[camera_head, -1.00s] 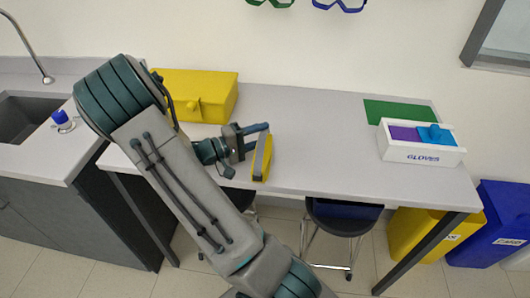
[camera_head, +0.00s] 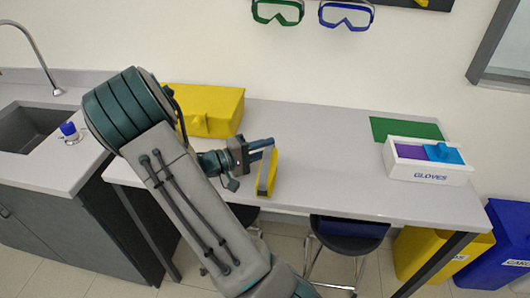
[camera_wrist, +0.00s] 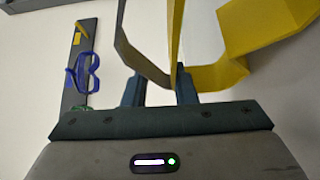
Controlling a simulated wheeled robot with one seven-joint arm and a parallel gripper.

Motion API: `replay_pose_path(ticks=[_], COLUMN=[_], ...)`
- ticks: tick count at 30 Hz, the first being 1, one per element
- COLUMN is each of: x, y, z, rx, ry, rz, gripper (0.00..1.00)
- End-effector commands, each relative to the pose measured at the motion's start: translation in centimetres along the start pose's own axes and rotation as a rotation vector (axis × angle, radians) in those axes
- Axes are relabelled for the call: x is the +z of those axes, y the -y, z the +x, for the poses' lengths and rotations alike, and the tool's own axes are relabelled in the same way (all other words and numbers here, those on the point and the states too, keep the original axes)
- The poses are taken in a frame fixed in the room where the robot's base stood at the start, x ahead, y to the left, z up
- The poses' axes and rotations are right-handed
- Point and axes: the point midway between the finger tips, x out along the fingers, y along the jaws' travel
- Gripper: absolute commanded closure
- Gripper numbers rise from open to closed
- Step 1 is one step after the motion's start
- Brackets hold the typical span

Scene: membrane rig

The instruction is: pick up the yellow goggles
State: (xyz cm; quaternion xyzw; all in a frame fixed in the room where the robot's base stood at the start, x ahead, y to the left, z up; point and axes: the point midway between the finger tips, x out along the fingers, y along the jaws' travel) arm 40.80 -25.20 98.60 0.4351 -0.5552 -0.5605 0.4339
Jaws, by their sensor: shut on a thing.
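The yellow goggles (camera_head: 267,172) are at my gripper (camera_head: 262,144) in the head view, above the grey bench. In the wrist view the yellow goggles (camera_wrist: 216,76) fill the upper middle and right, with their strap looping out of frame. My gripper (camera_wrist: 160,84) is shut on a thin yellow part of them there. The goggles hang tilted from the fingers, apart from the wall. Part of them is cut off by the frame edge in the wrist view.
Green goggles (camera_head: 277,12) and blue goggles (camera_head: 346,15) hang on the wall. The bench (camera_head: 320,170) holds a yellow box (camera_head: 215,112), a green mat (camera_head: 405,128) and a glove box (camera_head: 428,174). A sink (camera_head: 35,130) is at left; a stool (camera_head: 348,243) stands below.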

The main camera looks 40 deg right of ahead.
Motion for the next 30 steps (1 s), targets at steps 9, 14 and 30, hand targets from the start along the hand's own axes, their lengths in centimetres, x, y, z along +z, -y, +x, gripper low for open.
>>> replay_pose_path(ticks=[9, 14, 30], x=[2.1, 3.8, 6.1], y=[-4.8, -6.9, -11.4], z=[3.4, 6.2, 10.0], rx=[0.002, 0.002, 0.006], ry=[0.006, 0.004, 0.000], rz=[0.007, 0.008, 0.005], gripper=[1.00, 1.00, 1.00])
